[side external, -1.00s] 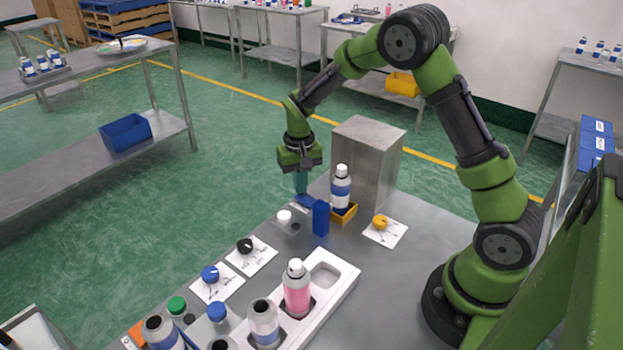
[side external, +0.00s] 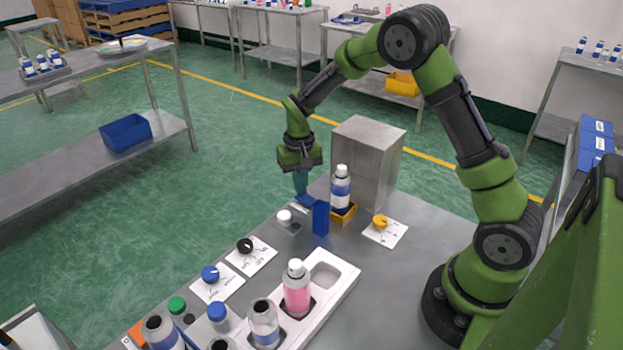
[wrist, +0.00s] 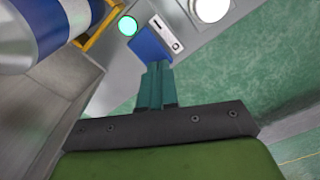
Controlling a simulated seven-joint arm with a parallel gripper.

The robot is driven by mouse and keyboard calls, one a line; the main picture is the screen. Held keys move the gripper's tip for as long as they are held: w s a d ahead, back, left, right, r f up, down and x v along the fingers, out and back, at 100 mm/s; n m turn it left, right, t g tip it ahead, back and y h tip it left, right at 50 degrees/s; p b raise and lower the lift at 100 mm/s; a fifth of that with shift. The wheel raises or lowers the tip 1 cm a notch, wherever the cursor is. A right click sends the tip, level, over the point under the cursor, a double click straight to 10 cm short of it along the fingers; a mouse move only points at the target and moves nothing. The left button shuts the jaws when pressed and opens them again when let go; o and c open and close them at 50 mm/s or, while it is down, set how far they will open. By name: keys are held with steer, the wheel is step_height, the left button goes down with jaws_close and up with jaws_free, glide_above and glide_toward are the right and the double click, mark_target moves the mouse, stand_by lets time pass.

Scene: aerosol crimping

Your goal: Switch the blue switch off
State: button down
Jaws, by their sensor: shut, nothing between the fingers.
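My gripper (side external: 300,190) is at the far edge of the metal table, pointing down, with its teal fingers shut and empty. The fingers also show in the wrist view (wrist: 157,68), their tips at the near edge of a blue plate (wrist: 150,46). This plate carries a small white panel with a dark slot and a round mark. In the side view a blue piece (side external: 305,201) lies just below the fingertips, beside an upright blue block (side external: 320,217). I cannot tell whether the fingertips touch it. A blue rotary knob (side external: 210,273) sits on a white card nearer the camera.
A green light (wrist: 127,26) glows beside the plate. A blue-banded bottle (side external: 341,185) stands in a yellow holder beside a grey metal box (side external: 368,160). Black (side external: 244,246) and yellow (side external: 380,222) knobs and a white bottle tray (side external: 325,285) are nearby.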

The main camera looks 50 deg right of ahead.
steer(key=shift+f, duration=0.6)
stand_by(0.3)
step_height(320, 180, up, 11)
steer(key=shift+f, duration=0.15)
stand_by(1.2)
